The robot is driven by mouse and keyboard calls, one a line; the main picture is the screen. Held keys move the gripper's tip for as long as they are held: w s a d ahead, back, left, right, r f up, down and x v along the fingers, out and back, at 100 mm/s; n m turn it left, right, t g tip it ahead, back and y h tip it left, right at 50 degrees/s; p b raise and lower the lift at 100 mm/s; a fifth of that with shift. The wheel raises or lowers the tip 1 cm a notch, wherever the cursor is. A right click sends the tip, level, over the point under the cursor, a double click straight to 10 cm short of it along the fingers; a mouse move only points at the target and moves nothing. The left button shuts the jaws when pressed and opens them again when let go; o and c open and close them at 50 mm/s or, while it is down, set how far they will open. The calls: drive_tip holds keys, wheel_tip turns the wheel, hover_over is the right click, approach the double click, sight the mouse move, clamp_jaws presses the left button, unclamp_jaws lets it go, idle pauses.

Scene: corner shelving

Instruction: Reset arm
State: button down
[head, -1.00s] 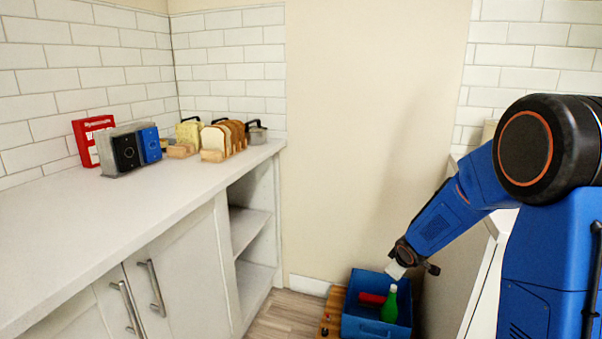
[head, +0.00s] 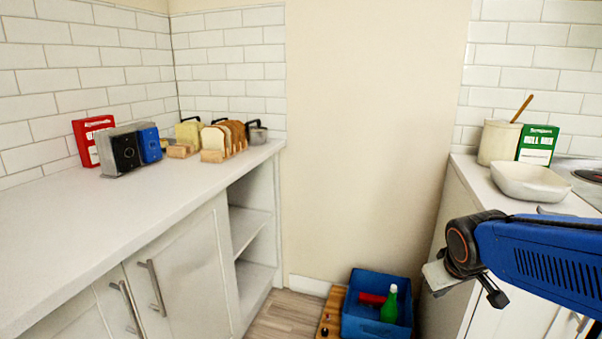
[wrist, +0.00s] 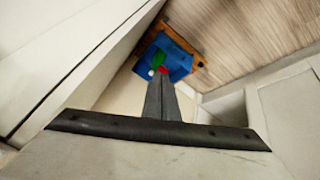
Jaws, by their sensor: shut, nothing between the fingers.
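My gripper (head: 466,287) is at the right of the head view, in front of the right-hand cabinet and above floor level. It is shut and empty. In the wrist view its dark fingers (wrist: 161,100) lie together and point towards the blue crate (wrist: 178,58). My blue arm reaches in from the right edge of the head view. The gripper is apart from the crate and the counters.
The right counter bears a white bowl (head: 530,183), a crock (head: 498,143) and a green box (head: 537,145). Bread (head: 213,138) stands on the left counter (head: 110,215).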

drive_tip(key=s+a+m, duration=0.1)
drive_tip(key=s, duration=0.7)
drive_tip(key=s+a+r+m+y, duration=0.1)
drive_tip(key=s+a, duration=0.1)
drive_tip(key=s, duration=0.6)
drive_tip(key=shift+s+a+g+y, duration=0.2)
drive_tip(key=shift+a+g+y, duration=0.1)
drive_tip(key=shift+g, duration=0.1)
